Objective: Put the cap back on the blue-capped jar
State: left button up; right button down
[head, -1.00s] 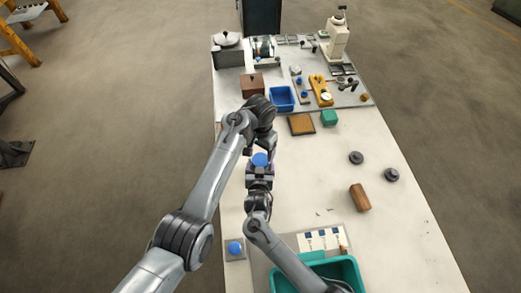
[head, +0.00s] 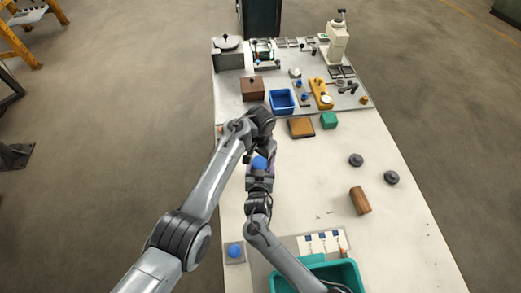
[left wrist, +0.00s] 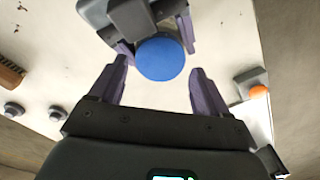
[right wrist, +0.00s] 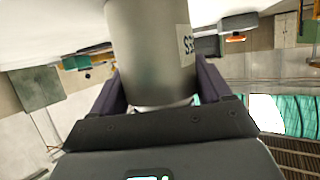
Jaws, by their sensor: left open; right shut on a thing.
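My right gripper (head: 259,182) is shut on a grey metal jar (right wrist: 150,50) that carries a white label, as the right wrist view shows. A round blue cap (head: 260,163) covers the jar's top as seen from above. I cannot tell whether it is fully seated. In the left wrist view the blue cap (left wrist: 160,57) lies just beyond my left fingertips, in the gap between them. My left gripper (left wrist: 160,78) is open, with its fingers apart from the cap. In the head view, my left arm partly hides its fingers.
A grey pad with a blue round top (head: 235,250) sits at the near left. A teal bin (head: 345,272) is at the near edge. A blue tray (head: 282,101) stands farther back.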

pick_arm(q)
jog(key=shift+f, duration=1.4)
jog(key=shift+c, duration=0.2)
jog(key=c, duration=0.7)
jog(key=o, duration=1)
jog(key=shift+r, duration=2.3)
